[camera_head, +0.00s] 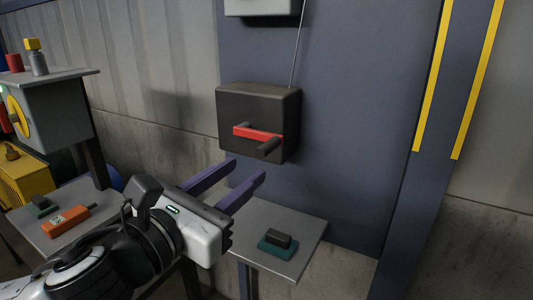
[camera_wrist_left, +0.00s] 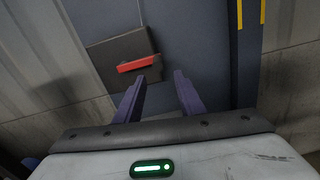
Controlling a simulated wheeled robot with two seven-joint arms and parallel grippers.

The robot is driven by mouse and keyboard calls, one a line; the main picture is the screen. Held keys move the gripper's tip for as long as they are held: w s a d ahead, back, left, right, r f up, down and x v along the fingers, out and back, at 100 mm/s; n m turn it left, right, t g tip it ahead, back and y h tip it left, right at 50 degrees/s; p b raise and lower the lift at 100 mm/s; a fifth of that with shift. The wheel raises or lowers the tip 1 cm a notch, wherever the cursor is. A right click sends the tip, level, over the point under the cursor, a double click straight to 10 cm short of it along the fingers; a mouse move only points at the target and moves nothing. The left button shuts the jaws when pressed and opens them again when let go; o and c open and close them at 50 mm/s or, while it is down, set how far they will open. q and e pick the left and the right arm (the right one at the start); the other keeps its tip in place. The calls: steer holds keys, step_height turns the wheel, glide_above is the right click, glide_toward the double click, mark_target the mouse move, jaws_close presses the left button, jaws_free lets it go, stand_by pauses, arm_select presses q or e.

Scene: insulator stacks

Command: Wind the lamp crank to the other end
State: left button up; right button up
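The lamp crank is a red bar (camera_head: 257,133) with a dark handle (camera_head: 269,146) at its right end. It is mounted on the front of a dark box (camera_head: 230,106) on the blue-grey wall panel. The red bar also shows in the left wrist view (camera_wrist_left: 136,64), ahead and left of centre. My left gripper (camera_head: 248,170) has two purple fingers spread apart with nothing between them. It is below and in front of the box, apart from the crank. Its fingers also show in the left wrist view (camera_wrist_left: 157,88). My right gripper is not in view.
A small shelf (camera_head: 298,250) with a teal and dark block (camera_head: 278,240) is below the box. At left, another shelf (camera_head: 30,235) holds an orange device (camera_head: 69,220). A grey cabinet (camera_head: 60,115) with a yellow wheel stands behind it. A thin cable (camera_head: 298,45) rises from the box.

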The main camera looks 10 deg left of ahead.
mark_target(267, 143)
arm_select(q)
steer(key=shift+w+r+m, duration=0.3)
steer(key=shift+r, duration=0.05)
steer(key=x, duration=0.9)
steer(key=shift+w+d, duration=0.15)
steer(key=shift+w, duration=0.1)
jaws_close()
